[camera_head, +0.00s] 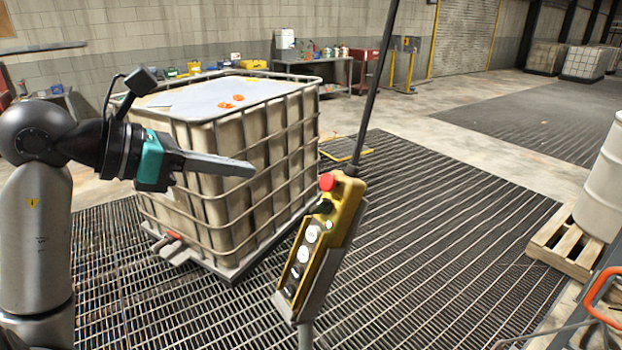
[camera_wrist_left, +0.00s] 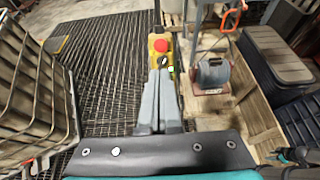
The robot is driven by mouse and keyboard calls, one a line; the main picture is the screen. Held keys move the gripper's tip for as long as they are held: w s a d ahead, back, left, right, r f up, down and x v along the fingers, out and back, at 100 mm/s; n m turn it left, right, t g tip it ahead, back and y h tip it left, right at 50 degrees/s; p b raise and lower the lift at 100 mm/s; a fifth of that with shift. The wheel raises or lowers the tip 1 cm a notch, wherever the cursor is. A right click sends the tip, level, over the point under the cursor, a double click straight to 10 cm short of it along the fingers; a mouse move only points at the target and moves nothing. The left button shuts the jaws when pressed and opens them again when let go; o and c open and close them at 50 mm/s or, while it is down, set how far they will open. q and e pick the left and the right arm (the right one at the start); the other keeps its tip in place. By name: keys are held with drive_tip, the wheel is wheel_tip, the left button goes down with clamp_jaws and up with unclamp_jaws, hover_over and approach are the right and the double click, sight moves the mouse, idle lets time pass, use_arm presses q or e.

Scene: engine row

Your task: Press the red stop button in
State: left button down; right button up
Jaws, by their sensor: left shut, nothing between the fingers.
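The yellow control pendant (camera_head: 328,240) hangs tilted from a dark pole in the middle of the head view. Its red stop button (camera_head: 327,181) is at the top of its face, above a green button and several white and dark ones. In the left wrist view the red button (camera_wrist_left: 160,45) shows just beyond the fingertips, with the lower pendant hidden behind the fingers. My left gripper (camera_head: 250,169) is shut and empty. Its tips point at the pendant from the left, a little above the red button and apart from it in the head view.
A caged white tank (camera_head: 235,170) stands behind and below my left gripper. A white drum (camera_head: 605,185) on a wooden pallet (camera_head: 560,245) is at the right. A workbench (camera_head: 335,75) stands at the back wall.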

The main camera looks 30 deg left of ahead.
sight(325, 185)
use_arm(q)
drive_tip(key=p+x, duration=0.3)
drive_tip(key=x, duration=1)
drive_tip(key=shift+w+d+f, duration=0.1)
drive_tip(key=shift+w+d, duration=0.1)
drive_tip(key=shift+w, duration=0.1)
drive_tip(key=shift+w+f, duration=0.1)
drive_tip(key=shift+d, duration=0.1)
drive_tip(key=shift+b+x, duration=0.45)
drive_tip(key=shift+x, duration=0.45)
drive_tip(key=shift+f, duration=0.1)
